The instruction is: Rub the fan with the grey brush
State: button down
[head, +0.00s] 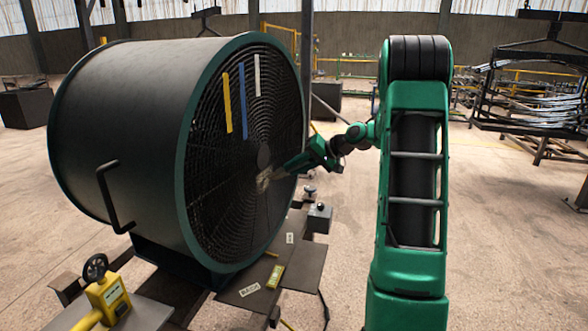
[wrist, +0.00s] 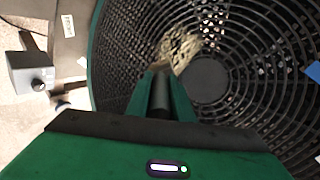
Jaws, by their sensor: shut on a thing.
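The fan (head: 120,120) is a large dark drum with a green rim and a round wire grille. Yellow, blue and white strips show on the upper part of its grille. My gripper (head: 303,162) is in front of the grille, shut on the brush. The brush (head: 266,180) has a pale, greyish-tan bristle head at the lower middle of the grille, near the hub. In the wrist view the bristles (wrist: 178,50) overlap the grille (wrist: 250,60) beside the hub and appear to touch it, though contact is hard to confirm. The brush's dark handle is between my fingers (wrist: 161,95).
The fan stands on a dark stand with a plate (head: 262,292) bearing labels. A grey box (head: 319,218) with a knob sits at the plate's right. A yellow device (head: 108,296) with a handwheel is at the lower left. Metal racks (head: 540,95) stand far right. Open floor lies right.

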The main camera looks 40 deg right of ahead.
jog(key=s+a, duration=0.4)
jog(key=a, duration=0.2)
jog(key=shift+a, duration=0.35)
dwell(0.5)
jog(key=shift+s+d, duration=0.5)
jog(key=shift+s, duration=0.35)
jog(key=shift+s+d, duration=0.5)
jog(key=shift+s, duration=0.35)
jog(key=shift+s+d, duration=0.5)
jog(key=shift+s, duration=0.35)
jog(key=shift+s+d, duration=0.4)
jog(key=shift+s, duration=0.25)
jog(key=shift+s+d, duration=0.35)
jog(key=shift+s, duration=0.3)
jog(key=shift+w, duration=0.15)
jog(key=w+a, duration=0.4)
jog(key=w, duration=0.3)
jog(key=shift+w+a, duration=0.25)
jog(key=shift+w, duration=0.1)
